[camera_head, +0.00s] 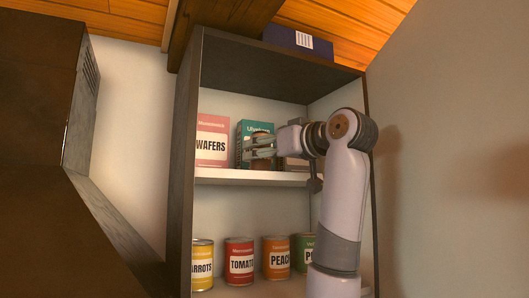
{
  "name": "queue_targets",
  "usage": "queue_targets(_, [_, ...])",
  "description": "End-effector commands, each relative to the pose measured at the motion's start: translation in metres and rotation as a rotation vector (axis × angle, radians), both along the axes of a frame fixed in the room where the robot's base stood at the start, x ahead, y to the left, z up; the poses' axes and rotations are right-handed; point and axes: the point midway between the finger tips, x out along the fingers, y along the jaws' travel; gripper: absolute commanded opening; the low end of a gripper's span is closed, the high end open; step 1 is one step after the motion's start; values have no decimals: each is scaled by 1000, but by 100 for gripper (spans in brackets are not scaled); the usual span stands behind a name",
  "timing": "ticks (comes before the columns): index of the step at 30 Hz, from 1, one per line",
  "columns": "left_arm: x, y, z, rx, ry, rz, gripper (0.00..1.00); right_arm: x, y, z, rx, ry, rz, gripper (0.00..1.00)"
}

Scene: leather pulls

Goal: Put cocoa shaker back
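My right arm reaches into the open cabinet from the lower right. Its gripper (262,146) is at the upper shelf, with its fingers pointing left across a small brown container (262,129), which looks like the cocoa shaker. The fingers appear shut around its middle, hiding much of it. The container looks upright, in front of a teal box (244,130). I cannot tell whether its base touches the shelf (235,177). My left gripper is not in view.
A pink wafers box (212,142) stands left of the teal box. Several cans, including a tomato can (240,260) and a peach can (275,258), line the lower shelf. The cabinet's left side panel (184,170) bounds the space. A dark blue box (300,40) lies on top.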

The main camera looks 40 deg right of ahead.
Motion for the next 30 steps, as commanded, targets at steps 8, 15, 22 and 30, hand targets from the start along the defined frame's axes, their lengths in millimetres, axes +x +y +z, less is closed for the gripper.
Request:
queue_targets(8, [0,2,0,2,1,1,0,0,0,0,0,0,0,58])
queue_targets(15, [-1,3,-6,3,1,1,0,-8,0,0,0,-3,0,58])
queue_targets(22, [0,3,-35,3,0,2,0,-53,3,-3,-1,-7,-2,58])
queue_targets(30, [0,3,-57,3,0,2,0,-104,8,-1,0,-3,0,58])
